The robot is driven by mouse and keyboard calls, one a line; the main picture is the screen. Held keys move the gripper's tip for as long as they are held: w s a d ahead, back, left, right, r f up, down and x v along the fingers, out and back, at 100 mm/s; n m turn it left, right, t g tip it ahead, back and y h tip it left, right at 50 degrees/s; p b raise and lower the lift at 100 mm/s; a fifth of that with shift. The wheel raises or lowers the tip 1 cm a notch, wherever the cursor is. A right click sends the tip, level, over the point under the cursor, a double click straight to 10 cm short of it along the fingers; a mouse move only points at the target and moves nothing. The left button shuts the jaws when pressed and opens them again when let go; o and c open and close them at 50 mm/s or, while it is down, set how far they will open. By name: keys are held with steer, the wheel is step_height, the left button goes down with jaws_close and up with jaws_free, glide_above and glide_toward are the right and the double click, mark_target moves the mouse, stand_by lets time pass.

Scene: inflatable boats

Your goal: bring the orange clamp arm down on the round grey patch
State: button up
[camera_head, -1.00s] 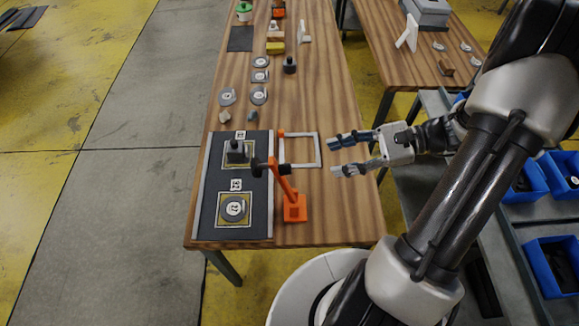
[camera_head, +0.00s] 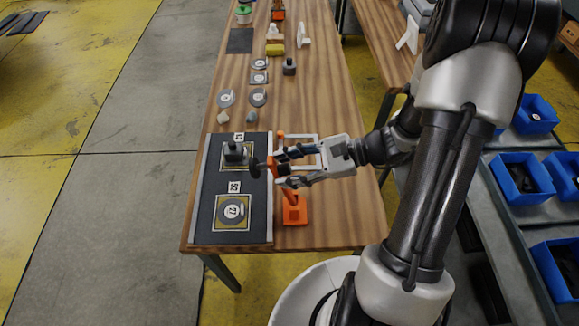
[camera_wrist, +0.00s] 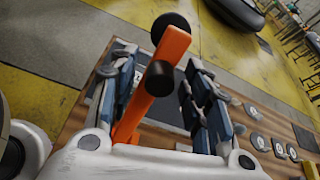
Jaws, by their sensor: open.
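The orange clamp (camera_head: 293,212) stands on the table at the right edge of the dark mat, its arm raised and ending in a black round pad (camera_head: 256,167). The round grey patch marked 27 (camera_head: 232,211) lies in the mat's lower square, apart from the pad. My gripper (camera_head: 279,168) is open, with its fingers at either side of the raised arm. In the wrist view the orange clamp arm (camera_wrist: 155,88) rises between my two fingers (camera_wrist: 158,100), with a black knob and the round pad near its top. I cannot tell whether the fingers touch it.
A white frame (camera_head: 316,139) lies partly behind my gripper. Several grey patches (camera_head: 258,97) lie farther up the table. Blue bins (camera_head: 515,178) stand at the right.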

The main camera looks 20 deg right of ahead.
steer(key=shift+c, duration=0.3)
jaws_close()
stand_by(0.3)
